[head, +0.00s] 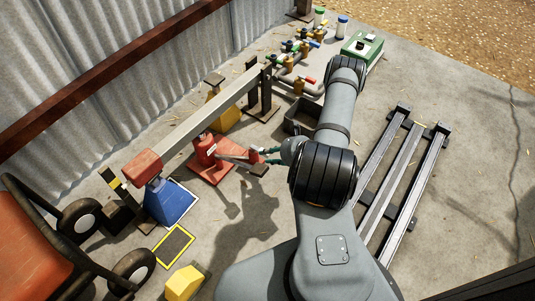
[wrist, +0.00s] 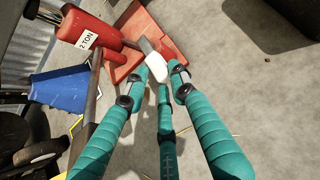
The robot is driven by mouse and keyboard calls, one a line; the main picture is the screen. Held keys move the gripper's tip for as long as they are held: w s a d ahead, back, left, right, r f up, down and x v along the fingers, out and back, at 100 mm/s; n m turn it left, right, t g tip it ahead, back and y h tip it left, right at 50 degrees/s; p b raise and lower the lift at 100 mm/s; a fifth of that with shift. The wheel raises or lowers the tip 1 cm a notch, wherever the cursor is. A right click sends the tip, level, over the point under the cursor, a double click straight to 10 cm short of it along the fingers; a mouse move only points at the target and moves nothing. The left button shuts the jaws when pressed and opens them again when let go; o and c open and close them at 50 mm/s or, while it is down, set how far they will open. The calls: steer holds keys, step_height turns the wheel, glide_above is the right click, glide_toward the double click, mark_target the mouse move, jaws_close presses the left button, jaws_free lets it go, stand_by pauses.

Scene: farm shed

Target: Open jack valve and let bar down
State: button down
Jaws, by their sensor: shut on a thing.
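The red jack (head: 205,150) stands upright on a red base plate (head: 222,170); in the wrist view the jack (wrist: 90,28) bears a "2 TON" label. A long grey bar (head: 205,112) with a red block (head: 141,167) at its near end slopes over the jack. The block is just above a blue stand (head: 172,203). My gripper (head: 268,155) is low beside the jack, on its right. In the wrist view its teal fingers (wrist: 160,78) are closed around a small pale piece (wrist: 157,70) on a grey stem by the jack's foot, apparently the valve handle. The fingers partly hide it.
A dark jack lever (head: 260,170) passes just below my gripper. A yellow stand (head: 224,113) and a dark open box (head: 300,117) stand behind. A red wheeled machine (head: 35,245) is at the lower left; metal rails (head: 398,180) lie right. Concrete floor in front is partly clear.

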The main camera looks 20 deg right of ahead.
steer(key=shift+w+d+r, duration=0.1)
steer(key=shift+w+d, duration=0.15)
steer(key=shift+d, duration=0.2)
steer(key=c, duration=1.7)
jaws_free()
steer(key=shift+c, duration=0.2)
steer(key=shift+o, duration=0.5)
steer(key=shift+s+a, duration=0.1)
steer(key=shift+a, duration=0.1)
steer(key=v, duration=1.2)
steer(key=shift+c, duration=0.5)
